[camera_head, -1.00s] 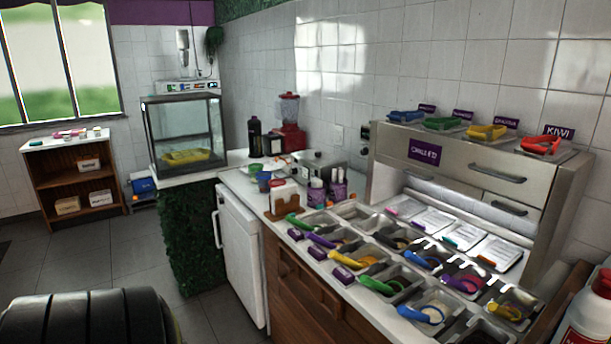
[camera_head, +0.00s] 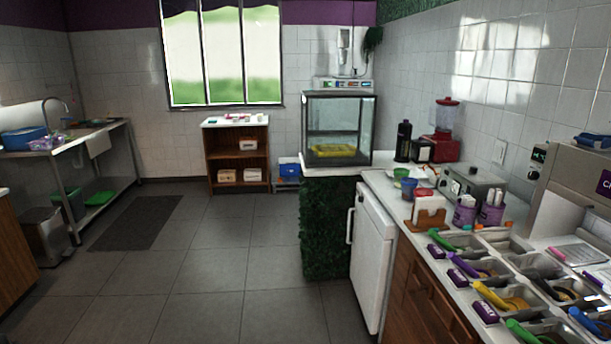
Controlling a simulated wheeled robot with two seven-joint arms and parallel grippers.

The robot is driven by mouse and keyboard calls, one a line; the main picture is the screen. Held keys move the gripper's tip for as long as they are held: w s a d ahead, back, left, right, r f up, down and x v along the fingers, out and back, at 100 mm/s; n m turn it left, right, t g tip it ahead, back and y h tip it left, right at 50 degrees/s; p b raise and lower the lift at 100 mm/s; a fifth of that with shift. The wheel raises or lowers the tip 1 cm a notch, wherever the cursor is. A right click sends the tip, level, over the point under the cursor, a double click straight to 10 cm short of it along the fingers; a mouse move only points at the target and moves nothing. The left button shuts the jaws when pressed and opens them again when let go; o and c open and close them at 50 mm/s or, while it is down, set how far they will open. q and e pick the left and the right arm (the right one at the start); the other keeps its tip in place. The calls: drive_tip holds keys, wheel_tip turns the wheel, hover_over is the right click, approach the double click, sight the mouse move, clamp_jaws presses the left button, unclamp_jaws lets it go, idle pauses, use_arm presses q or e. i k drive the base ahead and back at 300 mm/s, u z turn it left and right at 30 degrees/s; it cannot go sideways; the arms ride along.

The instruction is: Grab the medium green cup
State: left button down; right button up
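A small green cup or bowl (camera_head: 400,173) sits on the white counter beyond the toppings, just behind a blue cup (camera_head: 408,187). It is small in the picture, and I cannot tell its size class. Its lower part is partly covered by the blue cup. Neither of my grippers is in view.
Topping trays (camera_head: 470,242) with coloured scoops line the counter at right. A glass case (camera_head: 337,130) stands at the counter's far end, and a red blender (camera_head: 446,130) is by the wall. A sink table (camera_head: 75,137) is at left. The tiled floor in the middle is clear.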

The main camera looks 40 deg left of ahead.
sight(398, 173)
drive_tip(key=u, duration=0.85)
drive_tip(key=k, duration=0.35)
drive_tip(key=u, duration=1.1)
drive_tip(key=i, duration=2.3)
drive_tip(key=z, duration=0.45)
drive_tip(key=i, duration=1.85)
drive_tip(key=z, duration=2.15)
drive_tip(key=i, duration=1.15)
drive_tip(key=z, duration=0.85)
